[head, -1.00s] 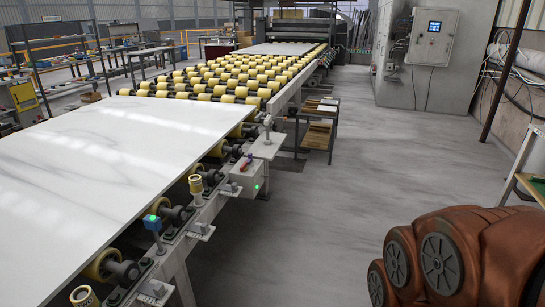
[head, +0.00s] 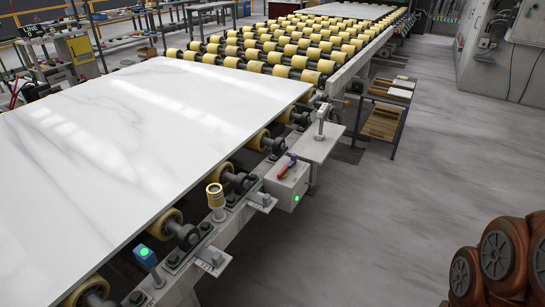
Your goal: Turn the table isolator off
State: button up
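The table isolator looks to be the small pale grey box (head: 283,192) on the near side rail of the roller table, right of the slab's edge. A red handle (head: 287,165) sits on its top and lies slantwise. A small green light (head: 296,199) glows on its front face. Any on or off marking is too small to read. My gripper is not in view. Only rust-brown rounded links of my arm (head: 505,260) show at the lower right, well apart from the box.
A white marble slab (head: 150,140) lies on the table. A blue box with a green light (head: 146,257) and a yellow-capped post (head: 215,200) stand along the rail. A shelf rack (head: 384,120) stands behind. The floor right of the table is clear.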

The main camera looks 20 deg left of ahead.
aim_at(283, 174)
jog(key=u, duration=0.7)
jog(key=i, duration=0.85)
jog(key=u, duration=1.2)
jog(key=i, duration=0.2)
jog(key=u, duration=0.05)
